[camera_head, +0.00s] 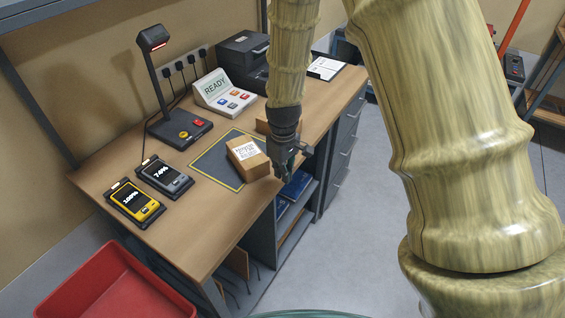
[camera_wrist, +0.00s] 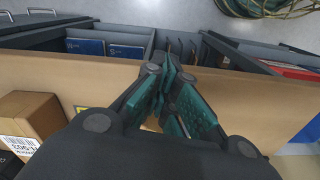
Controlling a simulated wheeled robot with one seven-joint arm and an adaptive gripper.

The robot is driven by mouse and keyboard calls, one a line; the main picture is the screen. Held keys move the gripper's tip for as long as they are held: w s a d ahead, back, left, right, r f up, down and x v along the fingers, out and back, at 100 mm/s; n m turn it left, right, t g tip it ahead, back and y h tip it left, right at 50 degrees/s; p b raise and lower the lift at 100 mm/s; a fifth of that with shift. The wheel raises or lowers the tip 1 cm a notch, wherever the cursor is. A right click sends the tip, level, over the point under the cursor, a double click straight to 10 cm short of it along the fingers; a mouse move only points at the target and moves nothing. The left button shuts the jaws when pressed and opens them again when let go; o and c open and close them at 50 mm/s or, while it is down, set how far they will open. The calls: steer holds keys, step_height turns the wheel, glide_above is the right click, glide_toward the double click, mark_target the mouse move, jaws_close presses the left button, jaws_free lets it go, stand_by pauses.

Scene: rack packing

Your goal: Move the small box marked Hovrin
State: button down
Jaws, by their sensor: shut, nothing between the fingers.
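A small cardboard box (camera_head: 247,157) with a white printed label lies on the dark mat with a yellow border (camera_head: 213,167); its print is too small to read as Hovrin. A second brown box (camera_head: 263,128) is partly hidden behind my arm. My gripper (camera_head: 287,165) is shut and empty, pointing down at the desk's front edge, just right of the labelled box and apart from it. In the wrist view, the fingers (camera_wrist: 168,92) are together, and a cardboard box with a barcode label (camera_wrist: 30,115) shows at the left; I cannot tell which box it is.
The desk (camera_head: 110,175) also bears two handheld devices (camera_head: 163,178), a scanner stand (camera_head: 178,125), a READY panel (camera_head: 222,92) and a printer (camera_head: 243,58). Shelves with blue items (camera_head: 294,186) are under the front edge. A red bin (camera_head: 110,285) stands at the lower left.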

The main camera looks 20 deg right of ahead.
mark_target(274, 181)
steer(key=w+f+p, duration=0.1)
steer(key=w+a+f+p, duration=0.1)
steer(key=shift+w+a+f, duration=0.2)
steer(key=shift+w+f, duration=0.15)
steer(key=shift+w, duration=0.05)
steer(key=shift+w+a+f, duration=0.1)
steer(key=shift+w+a, duration=0.1)
steer(key=shift+w, duration=0.15)
